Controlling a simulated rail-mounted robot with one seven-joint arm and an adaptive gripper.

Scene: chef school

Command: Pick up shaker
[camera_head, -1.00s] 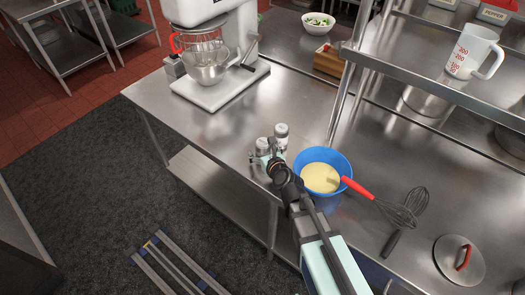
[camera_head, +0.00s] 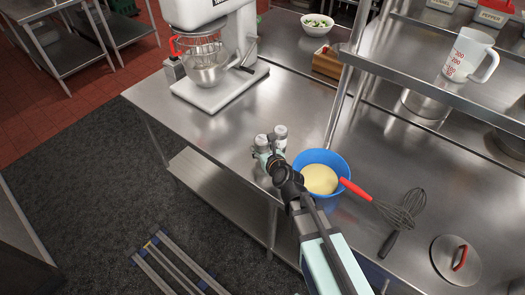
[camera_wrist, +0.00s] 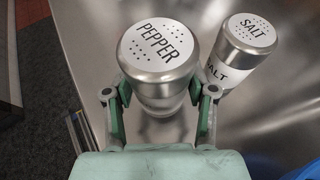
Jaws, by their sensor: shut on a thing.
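Two metal shakers stand close together on the steel table. The pepper shaker (camera_wrist: 158,50) has a white lid marked PEPPER and sits between my fingers in the wrist view. In the head view the pepper shaker (camera_head: 262,142) is the left one. The salt shaker (camera_wrist: 245,45) stands beside it to the right, and it also shows in the head view (camera_head: 281,133). My gripper (camera_wrist: 160,110) is shut on the pepper shaker, one finger on each side. In the head view my gripper (camera_head: 268,156) partly hides the shaker's lower part.
A white stand mixer (camera_head: 222,88) is at the back left. A metal shelf (camera_head: 420,80) runs along the right. The steel table (camera_head: 215,130) is clear left of the shakers.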

